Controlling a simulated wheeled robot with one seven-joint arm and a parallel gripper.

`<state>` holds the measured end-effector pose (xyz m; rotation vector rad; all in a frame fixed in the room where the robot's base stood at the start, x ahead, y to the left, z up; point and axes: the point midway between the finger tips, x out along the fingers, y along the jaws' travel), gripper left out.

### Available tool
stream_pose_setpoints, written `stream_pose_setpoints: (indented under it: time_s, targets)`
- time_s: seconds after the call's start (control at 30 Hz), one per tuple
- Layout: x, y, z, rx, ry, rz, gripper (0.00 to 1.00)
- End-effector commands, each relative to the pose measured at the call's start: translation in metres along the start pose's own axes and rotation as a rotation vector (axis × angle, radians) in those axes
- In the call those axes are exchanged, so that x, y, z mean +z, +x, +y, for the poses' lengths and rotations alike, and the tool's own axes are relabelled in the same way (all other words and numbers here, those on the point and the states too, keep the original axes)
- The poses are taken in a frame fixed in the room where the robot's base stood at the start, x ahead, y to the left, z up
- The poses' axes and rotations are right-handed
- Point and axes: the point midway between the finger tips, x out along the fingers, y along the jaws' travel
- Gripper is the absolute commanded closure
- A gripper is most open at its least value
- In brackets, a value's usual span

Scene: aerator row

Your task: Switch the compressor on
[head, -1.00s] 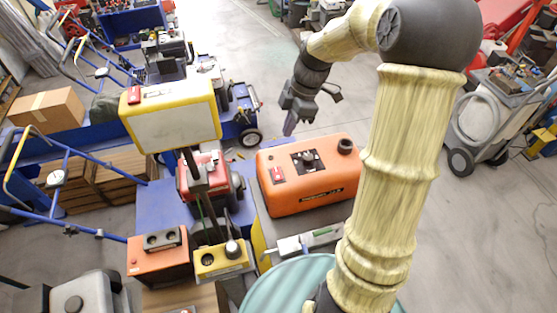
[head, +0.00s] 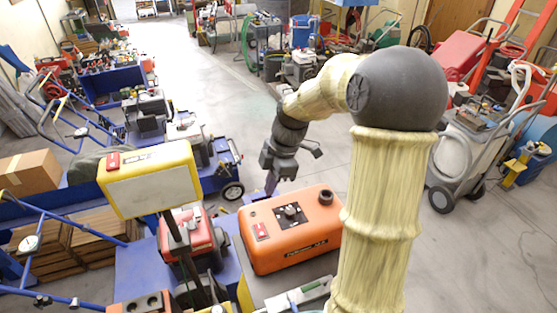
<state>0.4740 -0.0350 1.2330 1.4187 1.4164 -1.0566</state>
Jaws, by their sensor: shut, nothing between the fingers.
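An orange box-shaped machine (head: 300,245), which looks like the compressor, stands right of centre below my arm. Its top has a red switch (head: 261,231) at the left, a black knob on a dark plate (head: 290,213) in the middle and a dark round cap (head: 325,197) at the back right. The switch's position is too small to read. My gripper (head: 271,186) points down, shut and empty, just behind the box's back left edge in the picture. I cannot tell whether it touches the box. My arm hides some of the area at the box's right.
A yellow-framed panel on a post (head: 150,179), with another red switch (head: 113,161), stands left of the orange box. A red machine (head: 188,232) stands between them. Blue carts line the left. A grey wheeled unit (head: 460,150) stands at right. Floor behind the gripper is open.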

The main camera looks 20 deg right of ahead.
Motion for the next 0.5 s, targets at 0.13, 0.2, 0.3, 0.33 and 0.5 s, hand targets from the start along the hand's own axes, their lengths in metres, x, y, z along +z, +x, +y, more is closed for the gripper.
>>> stream_pose_setpoints:
  time_s: [0.13,0.2,0.3,0.33,0.5]
  targets:
    - [-0.006,-0.018,-0.001,0.000,0.000,0.000,1.00]
    - [-0.008,-0.024,-0.002,0.000,-0.001,0.000,1.00]
    - [-0.012,-0.033,-0.003,-0.001,-0.005,0.000,1.00]
    - [-0.013,-0.036,-0.003,-0.002,-0.006,0.000,1.00]
    - [-0.012,-0.056,-0.006,0.003,-0.007,-0.002,1.00]
